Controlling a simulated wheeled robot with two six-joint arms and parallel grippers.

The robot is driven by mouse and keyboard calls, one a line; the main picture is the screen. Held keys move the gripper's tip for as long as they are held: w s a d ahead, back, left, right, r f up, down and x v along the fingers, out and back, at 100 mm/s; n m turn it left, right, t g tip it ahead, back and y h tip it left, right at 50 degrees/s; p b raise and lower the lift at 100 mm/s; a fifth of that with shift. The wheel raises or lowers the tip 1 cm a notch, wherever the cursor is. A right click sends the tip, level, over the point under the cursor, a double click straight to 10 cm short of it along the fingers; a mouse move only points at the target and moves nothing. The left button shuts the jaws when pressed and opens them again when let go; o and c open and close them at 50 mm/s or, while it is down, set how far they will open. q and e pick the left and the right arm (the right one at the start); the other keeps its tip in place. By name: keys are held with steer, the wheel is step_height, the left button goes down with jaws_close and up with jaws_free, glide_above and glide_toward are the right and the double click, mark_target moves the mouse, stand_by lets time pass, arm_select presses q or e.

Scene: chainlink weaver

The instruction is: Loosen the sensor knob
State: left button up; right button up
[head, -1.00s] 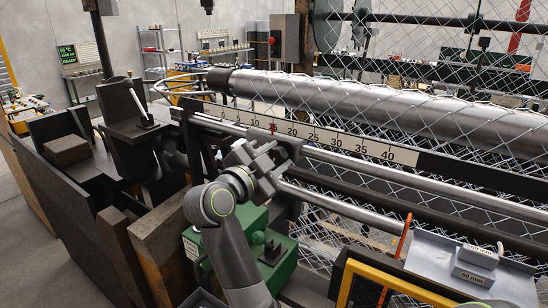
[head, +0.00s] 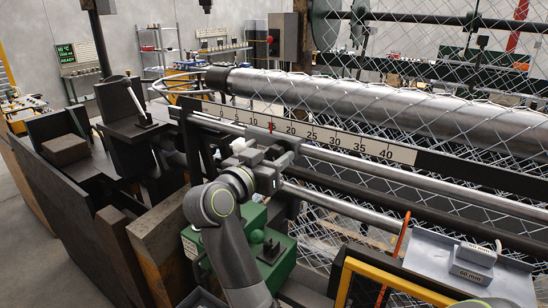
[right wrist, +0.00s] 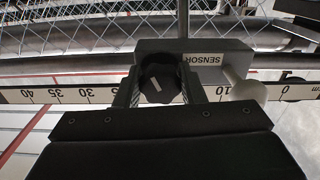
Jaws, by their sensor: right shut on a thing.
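The sensor knob (right wrist: 158,84) is black with a short pale mark, seen in the right wrist view between my two fingers. It sits on the front of a grey sensor block (right wrist: 150,47) labelled SENSOR. In the head view this block (head: 284,146) rides on the rail below the scale. My right gripper (right wrist: 160,92) is shut on the knob, one finger on each side. In the head view my right gripper (head: 266,177) is at the block, and it hides the knob there. My left gripper is not in view.
A white scale (head: 345,143) runs along the rail, with a red pointer (head: 271,126) near 15. A green box (head: 254,240) stands below my arm. A grey tray (head: 428,250) with labelled blocks (head: 472,262) and a yellow frame are at lower right. Wire mesh hangs behind.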

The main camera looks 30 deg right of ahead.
steer(key=shift+r+n, duration=0.2)
steer(key=shift+n, duration=0.2)
steer(key=o, duration=0.7)
steer(key=shift+c, duration=0.2)
steer(key=o, duration=0.3)
steer(key=shift+w+d+f, duration=0.1)
steer(key=shift+d+f, duration=0.05)
